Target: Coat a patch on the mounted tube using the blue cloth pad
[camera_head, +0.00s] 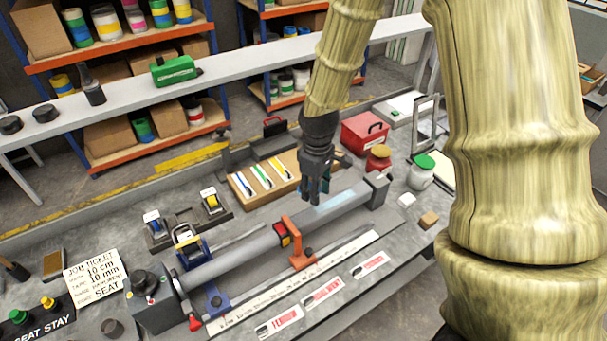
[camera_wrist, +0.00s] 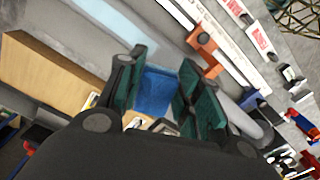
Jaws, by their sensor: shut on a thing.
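The grey mounted tube (camera_head: 240,255) runs diagonally across the bench between a dark left end block (camera_head: 155,300) and a grey right end support (camera_head: 377,188). A pale blue, shiny stretch (camera_head: 338,197) shows on its right part and also in the wrist view (camera_wrist: 112,28). My gripper (camera_head: 316,200) points down at the tube, just left of that stretch. It is shut on the blue cloth pad (camera_wrist: 155,90), which sits between the dark green fingers in the wrist view. The pad's lower face is hidden, so I cannot tell whether it touches the tube.
An orange clamp (camera_head: 298,245) stands by the tube, left of my gripper. A wooden tray (camera_head: 262,178) with coloured strips lies behind. A ruler strip (camera_head: 320,275) and labels lie in front. A red box (camera_head: 364,133) and a green-lidded jar (camera_head: 423,170) stand at right.

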